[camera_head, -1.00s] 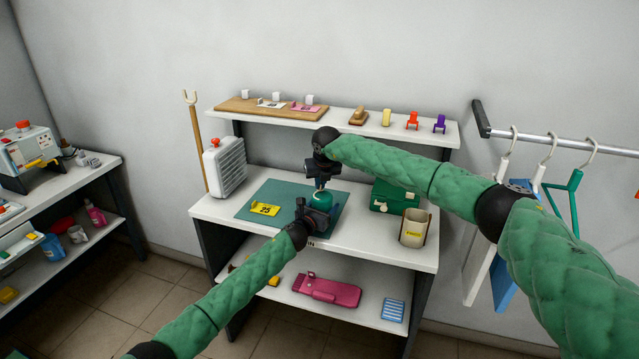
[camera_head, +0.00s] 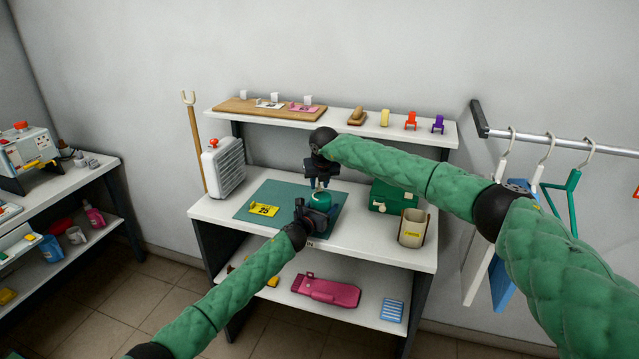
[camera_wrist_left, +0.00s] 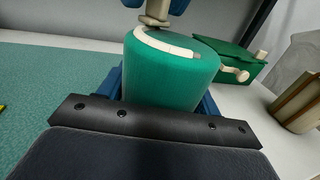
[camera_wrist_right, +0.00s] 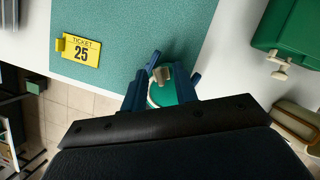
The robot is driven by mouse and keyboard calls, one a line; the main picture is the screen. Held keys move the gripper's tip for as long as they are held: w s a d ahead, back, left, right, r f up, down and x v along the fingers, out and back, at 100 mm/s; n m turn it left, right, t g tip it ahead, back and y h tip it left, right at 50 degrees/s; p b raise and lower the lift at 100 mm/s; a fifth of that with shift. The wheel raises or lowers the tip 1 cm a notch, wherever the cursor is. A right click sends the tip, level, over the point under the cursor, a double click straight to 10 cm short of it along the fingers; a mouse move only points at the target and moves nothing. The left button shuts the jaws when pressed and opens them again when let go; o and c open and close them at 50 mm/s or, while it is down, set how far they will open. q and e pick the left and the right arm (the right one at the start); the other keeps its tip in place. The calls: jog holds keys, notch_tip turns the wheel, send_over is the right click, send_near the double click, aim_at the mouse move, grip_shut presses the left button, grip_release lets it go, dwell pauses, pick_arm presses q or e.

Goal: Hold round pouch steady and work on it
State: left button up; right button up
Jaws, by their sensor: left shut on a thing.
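The round pouch (camera_head: 318,199) is a green cylinder with a pale curved zip strip on top and stands on the teal mat (camera_head: 252,201). It also shows in the left wrist view (camera_wrist_left: 170,75). My left gripper (camera_head: 314,212) is shut on its side, blue fingers on either side of it. My right gripper (camera_head: 318,185) points down from above the pouch. In the right wrist view its fingers stand apart, with a small beige pull (camera_wrist_right: 162,74) between them. The pull rises from the top of the pouch; no firm grip on it shows.
A yellow ticket marked 25 (camera_head: 262,209) lies on the mat. A green box (camera_head: 391,195) and a beige holder (camera_head: 413,228) stand to the right. A white heater-like unit (camera_head: 224,166) stands at the left. A shelf (camera_head: 345,124) crosses behind; hangers hang at the right.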

jog(key=a+v, duration=0.1)
jog(key=v, duration=1.1)
jog(key=shift+d, duration=0.45)
jog(key=shift+w, duration=0.1)
pick_arm(q)
jog(key=o, duration=1.3)
jog(key=shift+s+a, duration=0.1)
jog(key=shift+s+a+r+p, duration=0.25)
jog(key=shift+s+a+p, duration=0.05)
jog(key=shift+s+p, duration=0.25)
jog(key=shift+r+p+v, duration=0.15)
jog(key=shift+p+v, duration=0.3)
jog(key=shift+v, duration=0.45)
jog(key=shift+r+p+v, duration=0.15)
jog(key=shift+p+v, duration=0.25)
jog(key=shift+v, duration=0.45)
pick_arm(e)
jog(key=shift+r, duration=1.35)
